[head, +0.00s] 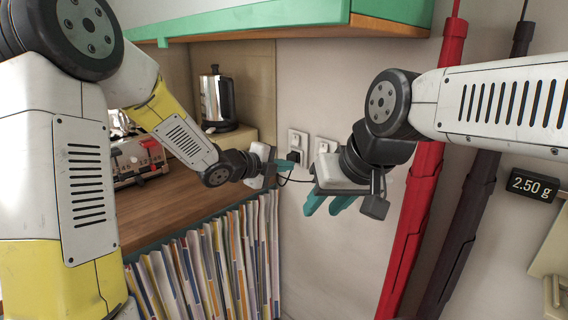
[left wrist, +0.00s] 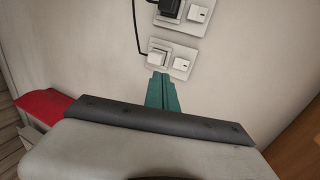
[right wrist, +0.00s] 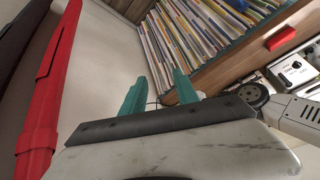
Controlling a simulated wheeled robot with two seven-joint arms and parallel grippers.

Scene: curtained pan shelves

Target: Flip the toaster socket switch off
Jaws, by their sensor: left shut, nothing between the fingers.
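Two white wall sockets with rocker switches are on the wall. In the left wrist view the upper socket (left wrist: 198,14) holds a black plug (left wrist: 169,7), and the lower socket (left wrist: 181,66) holds a white plug (left wrist: 157,57). In the head view they show as a left socket (head: 298,136) and a right socket (head: 325,146). I cannot tell which serves the toaster (head: 138,162). My left gripper (head: 286,165) is shut and empty; in the left wrist view its tips (left wrist: 161,78) are just below the lower socket; contact is unclear. My right gripper (head: 328,205) is open and empty, right of the sockets.
Several upright folders (head: 215,255) fill the shelf below. A green cabinet (head: 270,17) hangs above. Red (head: 410,230) and dark (head: 465,210) poles stand right, partly behind my right arm.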

